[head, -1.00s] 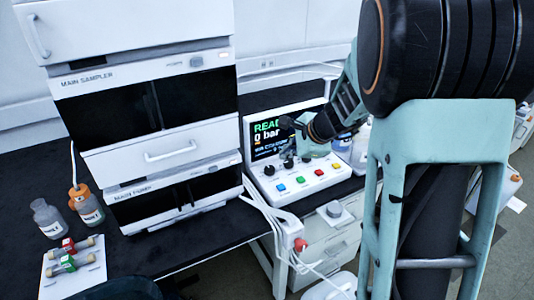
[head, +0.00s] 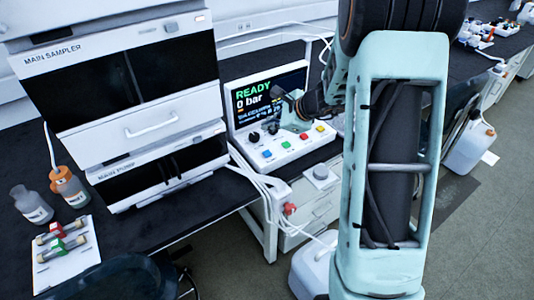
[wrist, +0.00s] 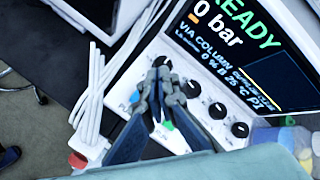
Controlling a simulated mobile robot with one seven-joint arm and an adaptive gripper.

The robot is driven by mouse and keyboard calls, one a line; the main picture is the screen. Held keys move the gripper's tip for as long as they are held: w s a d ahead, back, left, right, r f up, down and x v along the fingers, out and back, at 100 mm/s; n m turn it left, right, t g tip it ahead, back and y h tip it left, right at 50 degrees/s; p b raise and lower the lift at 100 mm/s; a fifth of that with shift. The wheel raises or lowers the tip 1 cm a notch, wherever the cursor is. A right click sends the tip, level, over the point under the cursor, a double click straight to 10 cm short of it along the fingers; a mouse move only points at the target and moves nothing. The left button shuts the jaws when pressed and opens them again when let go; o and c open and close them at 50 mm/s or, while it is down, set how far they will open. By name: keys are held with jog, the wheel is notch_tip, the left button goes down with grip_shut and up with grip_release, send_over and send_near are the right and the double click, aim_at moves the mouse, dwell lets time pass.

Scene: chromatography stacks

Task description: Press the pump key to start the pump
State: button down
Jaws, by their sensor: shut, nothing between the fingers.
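The pump control console (head: 290,152) stands on the bench with its screen (head: 270,100) reading "READY" and "0 bar". Its sloped front has a blue key (head: 267,154), a green key (head: 285,144), a red key (head: 303,136) and a yellow key (head: 320,128), with dark knobs behind. My gripper (wrist: 161,80) is shut and empty over the console front, close to a knob. A label starting "PU" shows beside the fingers in the wrist view; the fingers hide the panel next to it. The green key (wrist: 167,124) shows between the fingers. I cannot tell whether they touch the panel.
The stacked sampler and pump modules (head: 120,85) stand left of the console. White cables (head: 262,185) run between them and over the bench edge.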

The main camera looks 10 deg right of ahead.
jog(key=b, duration=0.5)
send_over(268, 154)
notch_tip(268, 154, down, 7)
jog(key=shift+f+b, duration=0.6)
jog(key=shift+b, duration=0.25)
jog(key=shift+f, duration=0.15)
dwell(0.4)
jog(key=shift+f+b, duration=0.3)
jog(key=shift+b, duration=0.25)
jog(key=shift+f+b, duration=0.5)
jog(key=shift+b, duration=0.15)
dwell(0.4)
jog(key=shift+r, duration=0.15)
jog(key=shift+r+p, duration=0.65)
jog(key=shift+r, duration=0.15)
